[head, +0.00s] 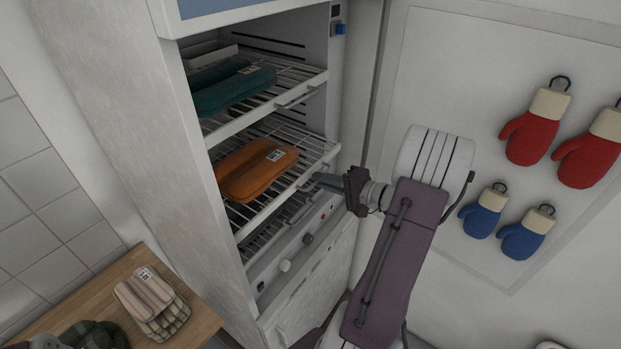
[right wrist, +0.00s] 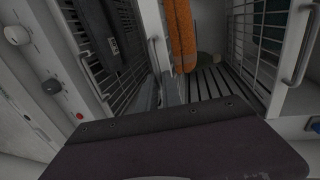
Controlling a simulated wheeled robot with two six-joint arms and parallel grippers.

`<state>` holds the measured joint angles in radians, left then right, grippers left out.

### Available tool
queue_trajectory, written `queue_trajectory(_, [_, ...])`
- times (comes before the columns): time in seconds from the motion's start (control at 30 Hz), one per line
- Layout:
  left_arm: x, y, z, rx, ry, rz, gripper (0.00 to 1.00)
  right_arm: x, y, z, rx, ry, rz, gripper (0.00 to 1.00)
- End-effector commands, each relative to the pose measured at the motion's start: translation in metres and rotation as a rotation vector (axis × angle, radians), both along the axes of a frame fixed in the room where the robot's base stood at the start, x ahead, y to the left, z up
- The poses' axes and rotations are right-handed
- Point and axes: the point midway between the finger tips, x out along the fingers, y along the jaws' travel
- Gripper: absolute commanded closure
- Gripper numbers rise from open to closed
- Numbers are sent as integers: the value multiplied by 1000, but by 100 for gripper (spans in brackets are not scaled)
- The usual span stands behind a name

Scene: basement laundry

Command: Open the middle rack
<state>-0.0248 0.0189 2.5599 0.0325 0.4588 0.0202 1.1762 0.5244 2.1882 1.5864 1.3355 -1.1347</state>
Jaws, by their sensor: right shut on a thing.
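An open-fronted white cabinet (head: 120,95) holds wire racks one above another. The middle rack (head: 286,130) carries an orange folded cloth with a white label (head: 255,170), and its front bar looks about level with the cabinet front. My right gripper (head: 322,181) is shut on the middle rack's handle (head: 305,187), near the rack's right end. The handle also shows in the right wrist view (right wrist: 153,54), beside the orange cloth (right wrist: 181,35). The gripper hides part of the handle.
The top rack (head: 222,122) holds a teal cloth (head: 233,86). A lower rack (head: 262,245) sits above knobs (head: 285,266). A wooden surface (head: 200,320) with a striped cloth (head: 150,300) stands at lower left. Red mitts (head: 535,128) and blue mitts (head: 483,214) hang at right.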

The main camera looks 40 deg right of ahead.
Motion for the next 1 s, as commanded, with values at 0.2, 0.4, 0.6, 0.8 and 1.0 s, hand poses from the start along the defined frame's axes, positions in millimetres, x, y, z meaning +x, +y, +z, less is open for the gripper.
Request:
queue_trajectory(0.2, [0, 0, -20, 0, 0, 0, 64, -58, -18, -5, 1, 3, -7, 100])
queue_trajectory(0.4, [0, 0, -27, 0, 0, 0, 64, -108, -32, -4, 2, 4, -8, 100])
queue_trajectory(0.6, [0, 0, -29, 0, 0, 0, 64, -148, -43, -2, 1, 4, -4, 100])
queue_trajectory(0.8, [0, 0, -30, 0, 0, 0, 64, -173, -50, -2, 3, 4, -2, 100])
queue_trajectory(1.0, [0, 0, -30, 0, 0, 0, 64, -185, -53, -2, 2, 4, 0, 100])
